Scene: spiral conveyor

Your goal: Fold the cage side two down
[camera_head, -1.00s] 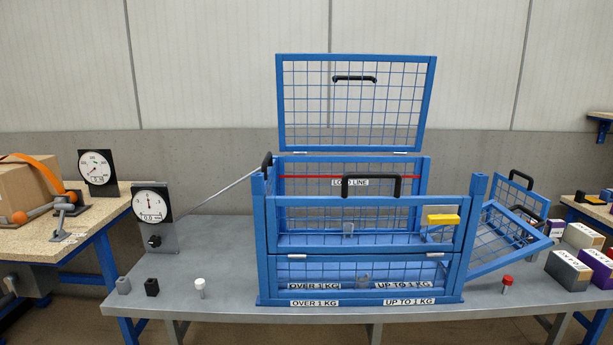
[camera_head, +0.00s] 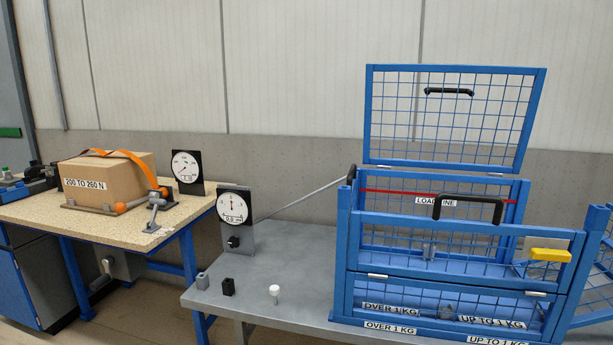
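The blue wire-mesh cage (camera_head: 343,265) stands on the grey table at the right. Its mesh lid (camera_head: 447,118) stands raised at the back, with a black handle. The front has an upper panel with a black handle (camera_head: 468,201) and a yellow latch block (camera_head: 549,255), above a lower mesh panel. A blue mesh side panel (camera_head: 599,255) at the right is cut off by the picture edge. I cannot tell which side is side two. A grey rod (camera_head: 305,194) slants from the cage's left post toward the gauge. Neither gripper is in view.
A dial gauge (camera_head: 234,208) stands on the grey table (camera_head: 287,248), with grey, black and white pegs in front. At the left, a wooden bench (camera_head: 40,212) holds a strapped box (camera_head: 108,180) and another gauge (camera_head: 187,168). A floor gap separates bench and table.

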